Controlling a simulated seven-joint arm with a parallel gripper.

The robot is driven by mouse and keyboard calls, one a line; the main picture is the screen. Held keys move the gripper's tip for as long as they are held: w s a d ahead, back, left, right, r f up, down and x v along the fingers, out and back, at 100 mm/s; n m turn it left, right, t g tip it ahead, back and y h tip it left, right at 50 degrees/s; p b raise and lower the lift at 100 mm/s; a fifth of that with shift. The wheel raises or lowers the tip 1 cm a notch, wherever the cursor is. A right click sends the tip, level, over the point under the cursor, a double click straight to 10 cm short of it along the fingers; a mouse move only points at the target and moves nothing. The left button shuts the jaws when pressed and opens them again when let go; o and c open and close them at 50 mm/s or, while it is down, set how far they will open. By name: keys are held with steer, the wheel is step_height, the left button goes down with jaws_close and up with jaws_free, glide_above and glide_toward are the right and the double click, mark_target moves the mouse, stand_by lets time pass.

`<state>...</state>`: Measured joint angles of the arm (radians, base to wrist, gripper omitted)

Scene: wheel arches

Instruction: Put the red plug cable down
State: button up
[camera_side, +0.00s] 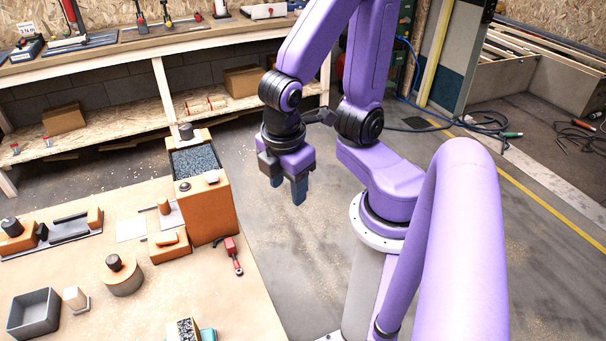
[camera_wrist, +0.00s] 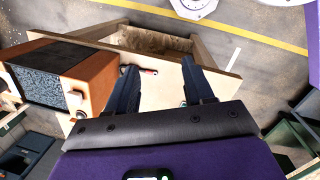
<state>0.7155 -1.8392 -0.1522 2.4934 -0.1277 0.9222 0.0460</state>
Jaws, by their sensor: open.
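My gripper (camera_side: 289,186) hangs in the air to the right of the workbench's edge, its blue fingers apart and empty. In the wrist view my gripper (camera_wrist: 159,65) shows two dark fingers spread apart with nothing held. A small red item with a dark end (camera_side: 231,247) lies on the bench near its right edge, beside the orange box; it may be the red plug cable, but I cannot be sure. A small reddish item also shows in the wrist view (camera_wrist: 150,71), beyond and between the fingers. A red-ended cable (camera_side: 583,124) lies on the floor at far right.
The orange box with dark granules (camera_side: 210,210) stands at the bench's (camera_side: 140,318) back right corner. A round wooden piece (camera_side: 122,278) and a grey tray (camera_side: 35,314) stand on the bench. A shelf bench (camera_side: 150,45) runs behind.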

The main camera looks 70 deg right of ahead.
steer(key=shift+s+d+r+m+y, duration=0.1)
steer(key=shift+s+r+m+y, duration=0.1)
steer(key=shift+s+r+y, duration=0.5)
steer(key=shift+s+d+r+m+y, duration=0.1)
steer(key=shift+s+r+m+y, duration=0.1)
steer(key=shift+s+r+y, duration=0.45)
steer(key=shift+s+f+h, duration=0.1)
steer(key=shift+f+h, duration=0.05)
steer(key=shift+h, duration=0.1)
